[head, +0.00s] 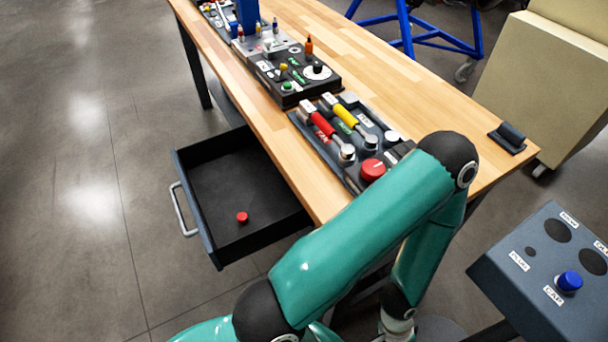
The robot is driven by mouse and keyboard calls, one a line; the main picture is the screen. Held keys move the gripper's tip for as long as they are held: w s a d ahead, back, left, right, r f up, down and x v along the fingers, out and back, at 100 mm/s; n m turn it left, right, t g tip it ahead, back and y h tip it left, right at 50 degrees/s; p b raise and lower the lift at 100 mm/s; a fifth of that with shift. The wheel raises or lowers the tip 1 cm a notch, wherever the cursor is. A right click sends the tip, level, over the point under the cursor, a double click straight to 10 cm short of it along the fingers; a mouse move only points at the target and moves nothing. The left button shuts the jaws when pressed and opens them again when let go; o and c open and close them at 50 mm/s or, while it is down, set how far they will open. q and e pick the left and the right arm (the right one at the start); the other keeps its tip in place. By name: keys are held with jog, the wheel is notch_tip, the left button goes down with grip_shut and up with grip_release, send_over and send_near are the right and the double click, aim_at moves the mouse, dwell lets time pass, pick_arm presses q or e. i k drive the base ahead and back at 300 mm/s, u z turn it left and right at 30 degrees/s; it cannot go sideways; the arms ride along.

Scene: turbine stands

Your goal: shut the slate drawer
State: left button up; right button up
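The slate drawer (213,256) is pulled out from under the long side of the wooden workbench (440,114). Its dark inside is open to view, and a small red knob-like piece (242,217) lies on its floor. A pale metal handle (179,210) is on its front panel, facing left. One of my teal arms crosses the lower middle, bending down past the bench; no gripper fingers show. Neither of my grippers is in view, and nothing is seen touching the drawer or its handle.
A slate panel with a blue button (569,281) stands at lower right. A beige cabinet (540,85) stands behind. Floor left of the drawer is clear.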

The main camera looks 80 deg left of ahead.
aim_at(223, 176)
jog(key=u, duration=0.1)
jog(key=k, duration=0.4)
jog(key=u, duration=0.15)
jog(key=i, duration=0.2)
jog(key=u, duration=3)
jog(key=k, duration=0.5)
jog(key=u, duration=0.95)
jog(key=i, duration=0.5)
jog(key=z, duration=1.2)
